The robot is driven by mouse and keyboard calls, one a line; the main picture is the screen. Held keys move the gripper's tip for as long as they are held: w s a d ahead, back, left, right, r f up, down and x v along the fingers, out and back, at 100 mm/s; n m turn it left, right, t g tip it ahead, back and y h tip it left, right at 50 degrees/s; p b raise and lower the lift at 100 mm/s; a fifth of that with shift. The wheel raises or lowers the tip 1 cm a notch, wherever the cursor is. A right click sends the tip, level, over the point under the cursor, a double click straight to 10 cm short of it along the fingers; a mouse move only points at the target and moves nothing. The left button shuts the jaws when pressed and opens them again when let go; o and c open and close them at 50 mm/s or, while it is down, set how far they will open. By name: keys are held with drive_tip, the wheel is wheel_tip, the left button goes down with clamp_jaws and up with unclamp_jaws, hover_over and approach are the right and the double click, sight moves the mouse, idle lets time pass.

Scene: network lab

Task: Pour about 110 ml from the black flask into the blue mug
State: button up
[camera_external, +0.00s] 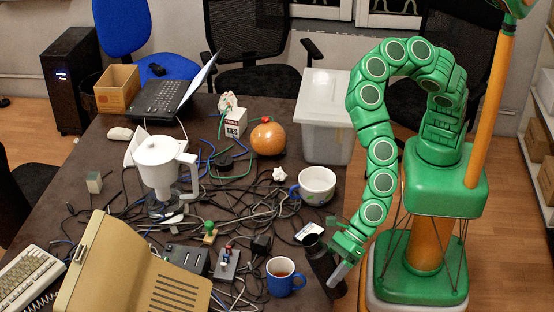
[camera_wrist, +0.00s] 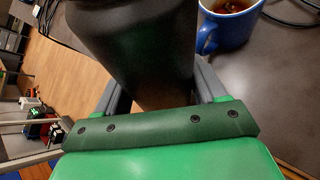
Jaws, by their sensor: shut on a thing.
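The black flask (camera_external: 319,262) is at the right edge of the table, leaning slightly in the picture. My gripper (camera_external: 335,268) is shut on it from the right. In the wrist view the flask (camera_wrist: 140,45) fills the space between my gripper's fingers (camera_wrist: 160,92). I cannot tell whether its base touches the table. The blue mug (camera_external: 281,279) stands upright on the table just left of the flask, apart from it. It holds a reddish-brown liquid. The mug (camera_wrist: 228,27) also shows at the top right of the wrist view. The flask's opening is hard to make out.
A white and blue cup (camera_external: 317,184) stands behind the flask, with a small dark-and-white item (camera_external: 309,231) between them. A power box (camera_external: 227,264) and tangled cables lie left of the mug. A beige machine (camera_external: 130,275) fills the front left.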

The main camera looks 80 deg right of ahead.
sight(324, 256)
drive_tip(key=shift+w+t, duration=0.1)
drive_tip(key=shift+t, duration=0.3)
drive_tip(key=shift+w+d+f+n+t, duration=0.1)
drive_tip(key=shift+w+f+n+t, duration=0.15)
drive_tip(key=shift+f+n+t, duration=0.15)
drive_tip(key=shift+w+f+t, duration=0.1)
drive_tip(key=shift+f+t, duration=0.2)
drive_tip(key=shift+f, duration=0.1)
drive_tip(key=shift+n+t, duration=0.6)
drive_tip(key=shift+t, duration=0.3)
drive_tip(key=shift+w+r, duration=0.2)
drive_tip(key=shift+r, duration=1.6)
drive_tip(key=shift+w+r, duration=0.15)
drive_tip(key=shift+r, duration=1.65)
